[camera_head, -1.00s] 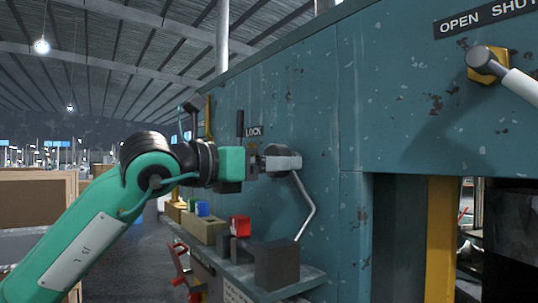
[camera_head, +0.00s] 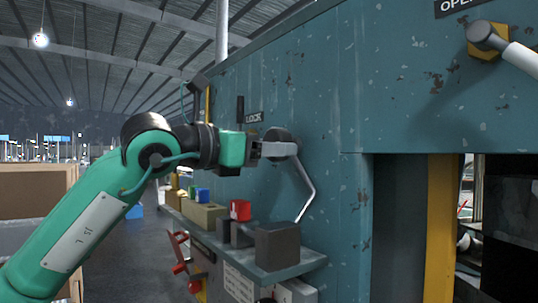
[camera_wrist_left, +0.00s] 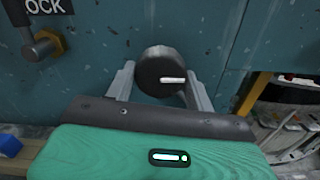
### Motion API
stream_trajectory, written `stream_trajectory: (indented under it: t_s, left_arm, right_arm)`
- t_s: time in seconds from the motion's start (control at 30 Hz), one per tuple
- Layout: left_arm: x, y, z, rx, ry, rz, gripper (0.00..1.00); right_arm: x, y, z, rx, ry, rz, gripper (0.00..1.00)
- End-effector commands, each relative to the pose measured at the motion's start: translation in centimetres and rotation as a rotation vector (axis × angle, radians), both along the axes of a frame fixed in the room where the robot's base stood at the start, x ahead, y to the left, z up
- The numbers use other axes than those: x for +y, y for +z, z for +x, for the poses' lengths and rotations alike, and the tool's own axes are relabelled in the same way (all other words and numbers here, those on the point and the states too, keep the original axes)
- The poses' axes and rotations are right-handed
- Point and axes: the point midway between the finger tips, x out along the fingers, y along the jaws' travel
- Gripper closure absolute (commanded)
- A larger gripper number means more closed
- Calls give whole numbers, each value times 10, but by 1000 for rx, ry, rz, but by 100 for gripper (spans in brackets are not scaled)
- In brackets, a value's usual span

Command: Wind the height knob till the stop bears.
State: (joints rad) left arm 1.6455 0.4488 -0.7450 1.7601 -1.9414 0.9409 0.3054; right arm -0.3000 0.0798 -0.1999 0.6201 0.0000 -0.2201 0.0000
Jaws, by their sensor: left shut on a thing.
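The height knob (camera_wrist_left: 160,72) is a dark round knob with a white pointer line, seen in the left wrist view against the teal panel. The line lies near level, pointing right. My left gripper (camera_wrist_left: 160,92) has one light grey finger on each side of the knob and is shut on it. In the head view the left gripper (camera_head: 284,148) meets the panel below the LOCK label, and the dark knob (camera_head: 284,136) shows just above its finger. I cannot make out the stop. My right gripper is not in view.
A bent metal rod (camera_head: 307,190) hangs down the panel just right of the knob. A lever on a yellow nut (camera_wrist_left: 40,45) stands left of the knob. A grey-handled lever (camera_head: 510,50) is at upper right.

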Motion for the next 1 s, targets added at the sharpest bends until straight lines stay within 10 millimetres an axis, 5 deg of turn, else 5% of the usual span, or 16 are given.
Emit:
stream_trajectory:
  t_s: [0.4,1.0]
  left_arm:
    - [1,-1,0,-266,1,189,69]
    - [1,2,1,-452,0,324,69]
  right_arm:
    - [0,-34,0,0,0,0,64]
    - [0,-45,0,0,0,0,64]
